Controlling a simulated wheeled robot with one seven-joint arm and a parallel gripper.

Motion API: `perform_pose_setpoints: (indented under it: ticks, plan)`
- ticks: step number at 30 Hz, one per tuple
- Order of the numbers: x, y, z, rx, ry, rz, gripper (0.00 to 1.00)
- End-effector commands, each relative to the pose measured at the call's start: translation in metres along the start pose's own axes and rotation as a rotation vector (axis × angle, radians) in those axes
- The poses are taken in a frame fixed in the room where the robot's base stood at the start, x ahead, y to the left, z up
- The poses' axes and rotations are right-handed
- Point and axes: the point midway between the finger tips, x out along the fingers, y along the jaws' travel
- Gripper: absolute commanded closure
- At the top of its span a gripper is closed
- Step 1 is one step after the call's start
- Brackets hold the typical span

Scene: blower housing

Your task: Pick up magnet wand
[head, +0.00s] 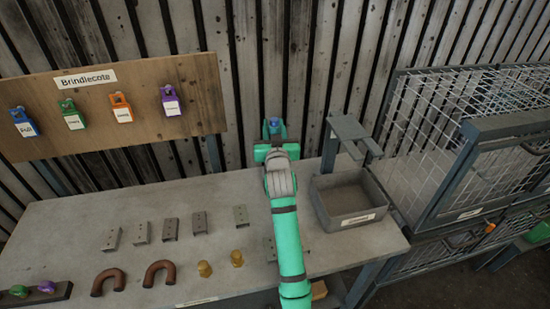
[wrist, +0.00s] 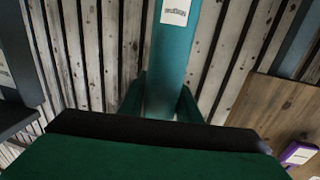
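My gripper (wrist: 165,105) is in front of the slatted wall, raised above the back of the bench. It also shows in the head view (head: 274,130). In the wrist view its two green fingers are closed on the sides of a long teal bar with a white label, which appears to be the magnet wand (wrist: 180,60). The label is too small to read surely. In the head view, a small blue part (head: 275,121) shows between the fingertips. The rest of the bar is hidden behind my gripper and arm.
A grey forked stand (head: 352,134) is just right of my gripper, with an open grey tray (head: 345,222) in front. A wire cage (head: 440,140) is at right. A board with several colored locks (head: 130,100) is at left. Small parts lie on the bench (head: 75,225).

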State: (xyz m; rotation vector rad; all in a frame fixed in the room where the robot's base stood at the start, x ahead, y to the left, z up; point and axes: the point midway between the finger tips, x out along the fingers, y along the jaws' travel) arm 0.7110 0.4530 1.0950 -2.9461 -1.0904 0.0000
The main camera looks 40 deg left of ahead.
Motion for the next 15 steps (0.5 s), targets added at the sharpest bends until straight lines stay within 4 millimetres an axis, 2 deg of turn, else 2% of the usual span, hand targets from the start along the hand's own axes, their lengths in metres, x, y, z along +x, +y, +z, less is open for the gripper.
perform_pose_setpoints:
  ticks: [1, 3, 11, 15]
  plan:
    - [0.0, 0.0004, 0.0, 0.0, 0.0, 0.001, 0.82]
    - [0.0, 0.0, 0.0, 0.0, 0.0, 0.0, 0.99]
    - [-0.0004, 0.0018, -0.0009, 0.0, 0.001, 0.002, 1.0]
    - [-0.0004, 0.003, -0.0081, -0.001, 0.003, 0.003, 1.0]
